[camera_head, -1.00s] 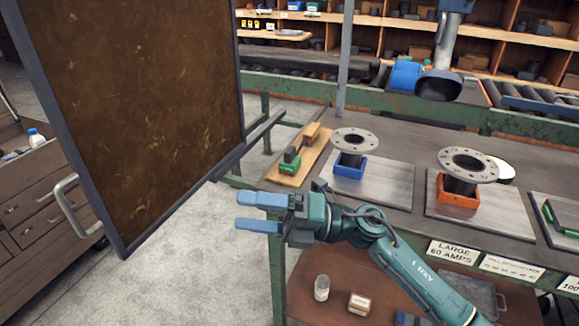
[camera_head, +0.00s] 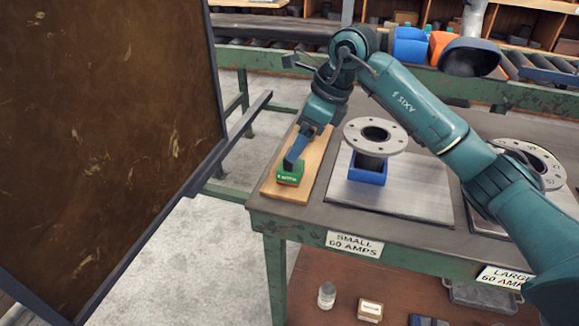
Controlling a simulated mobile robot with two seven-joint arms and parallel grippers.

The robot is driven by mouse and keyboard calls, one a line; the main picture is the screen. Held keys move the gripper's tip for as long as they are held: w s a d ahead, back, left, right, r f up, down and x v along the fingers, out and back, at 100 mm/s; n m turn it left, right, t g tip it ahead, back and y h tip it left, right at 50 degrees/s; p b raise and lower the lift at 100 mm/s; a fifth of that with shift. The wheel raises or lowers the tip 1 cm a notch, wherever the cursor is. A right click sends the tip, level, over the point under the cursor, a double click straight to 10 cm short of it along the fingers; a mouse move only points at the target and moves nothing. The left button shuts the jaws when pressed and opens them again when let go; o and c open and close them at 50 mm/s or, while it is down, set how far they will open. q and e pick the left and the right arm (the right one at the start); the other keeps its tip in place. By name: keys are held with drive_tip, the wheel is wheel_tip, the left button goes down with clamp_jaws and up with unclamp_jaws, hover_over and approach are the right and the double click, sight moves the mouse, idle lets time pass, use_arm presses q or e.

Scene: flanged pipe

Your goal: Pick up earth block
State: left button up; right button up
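The earth block (camera_head: 288,178) is a small green block with white lettering and a little red at its base. It sits near the front of a wooden board (camera_head: 272,192) at the left end of the workbench. My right gripper (camera_head: 293,160) points down from above, its blue fingers at the top of the block. The fingers overlap in this view and hide the block's dark upper part, so I cannot tell whether they are closed on it. My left gripper is out of view.
A flanged pipe (camera_head: 376,136) stands in a blue holder (camera_head: 367,172) on a metal plate, just right of my gripper. Another flanged pipe (camera_head: 530,163) is partly behind my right arm. A large brown framed panel (camera_head: 105,120) stands at the left.

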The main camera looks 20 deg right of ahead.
sight(296, 168)
drive_tip(key=x, duration=0.3)
drive_tip(key=shift+a+f, duration=0.1)
drive_tip(key=shift+w+p+x, duration=0.2)
drive_tip(key=shift+x, duration=1.15)
drive_tip(key=shift+w+p+x, duration=0.15)
drive_tip(key=shift+w+x, duration=0.1)
drive_tip(key=shift+x, duration=1.1)
drive_tip(key=shift+c, duration=0.5)
drive_tip(key=c, duration=0.9)
drive_tip(key=shift+r, duration=0.2)
drive_tip(key=shift+c, duration=0.3)
